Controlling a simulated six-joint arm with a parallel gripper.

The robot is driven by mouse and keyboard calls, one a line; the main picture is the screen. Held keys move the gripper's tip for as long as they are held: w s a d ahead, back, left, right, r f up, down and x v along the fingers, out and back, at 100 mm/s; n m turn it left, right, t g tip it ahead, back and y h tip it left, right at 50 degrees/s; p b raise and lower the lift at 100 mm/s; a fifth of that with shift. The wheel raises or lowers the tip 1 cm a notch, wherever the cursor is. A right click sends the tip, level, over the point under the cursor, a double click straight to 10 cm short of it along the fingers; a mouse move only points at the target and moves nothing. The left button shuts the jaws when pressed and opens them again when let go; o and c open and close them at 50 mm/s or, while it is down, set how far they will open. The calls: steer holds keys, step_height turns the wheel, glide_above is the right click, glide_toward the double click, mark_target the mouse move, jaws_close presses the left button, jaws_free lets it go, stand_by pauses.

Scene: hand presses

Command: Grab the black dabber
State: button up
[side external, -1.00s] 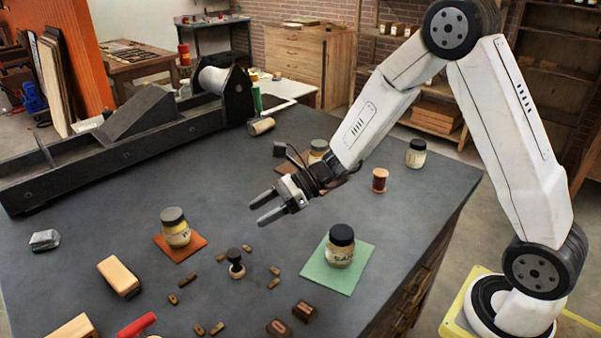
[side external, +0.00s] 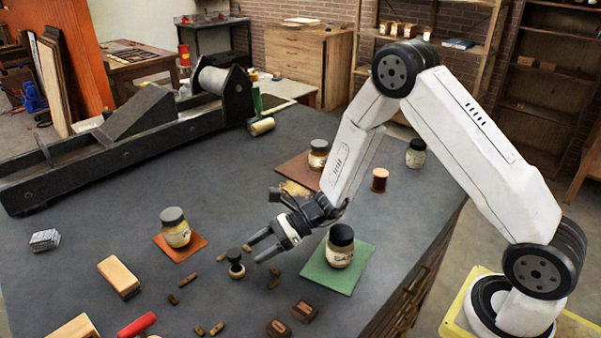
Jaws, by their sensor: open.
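The black dabber (side external: 236,263) stands upright on the dark table, with a round black knob on top and a pale wooden lower part. My gripper (side external: 254,250) is open and empty, just to the right of the dabber. Its two fingers point left toward the dabber's upper part. I cannot tell whether a fingertip touches it.
A black-lidded jar (side external: 340,247) stands on a green mat (side external: 328,278) close to the right of my gripper. Another jar (side external: 175,228) stands on an orange mat (side external: 188,252) to the left. Several small brown pieces (side external: 274,283) lie around the dabber. A wooden block (side external: 118,277) lies farther left.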

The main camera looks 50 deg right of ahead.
mark_target(236, 263)
steer(key=shift+x, duration=3.15)
steer(key=shift+r, duration=0.1)
jaws_close()
